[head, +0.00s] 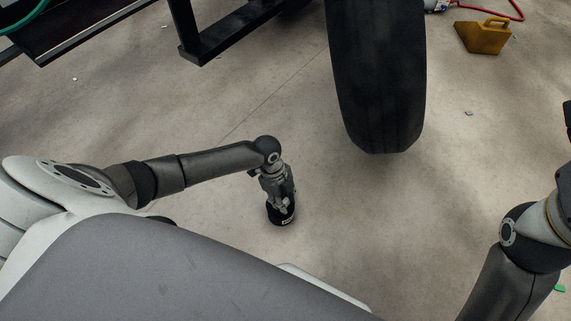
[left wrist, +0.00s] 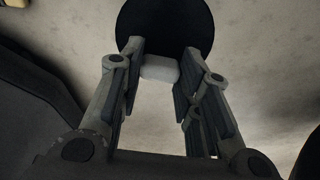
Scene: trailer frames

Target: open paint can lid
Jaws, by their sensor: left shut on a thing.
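A pale block (left wrist: 160,69) sits between the fingers. My right gripper is out of view.
A large black tire (head: 376,75) stands on the concrete floor beyond and right of the can. A black metal frame (head: 225,35) is at the upper left. A yellow wedge-shaped object (head: 482,38) and a red hose (head: 508,15) lie at the upper right. The floor around the can is clear.

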